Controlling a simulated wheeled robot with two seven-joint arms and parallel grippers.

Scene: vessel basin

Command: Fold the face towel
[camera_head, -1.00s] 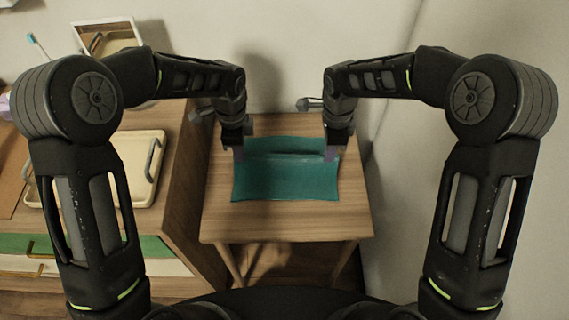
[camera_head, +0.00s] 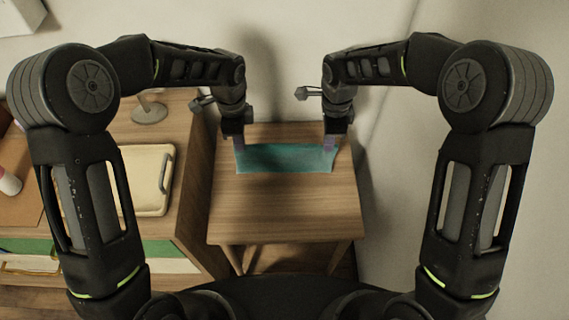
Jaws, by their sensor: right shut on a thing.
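The teal face towel (camera_head: 285,158) shows as a narrow strip across the back part of the small wooden table (camera_head: 283,208). My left gripper (camera_head: 239,145) is at the towel's back left corner; its fingertips are too small and dark to tell whether it grips the cloth. My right gripper (camera_head: 329,146) is shut on the towel at its back right corner. Whether the strip lies flat on the table or is partly raised cannot be told.
A wooden cabinet (camera_head: 192,190) stands close on the left, with a cream tray (camera_head: 146,178) and a round stand base (camera_head: 149,112) on top. A wall (camera_head: 400,200) is close on the right. The table's front half is bare.

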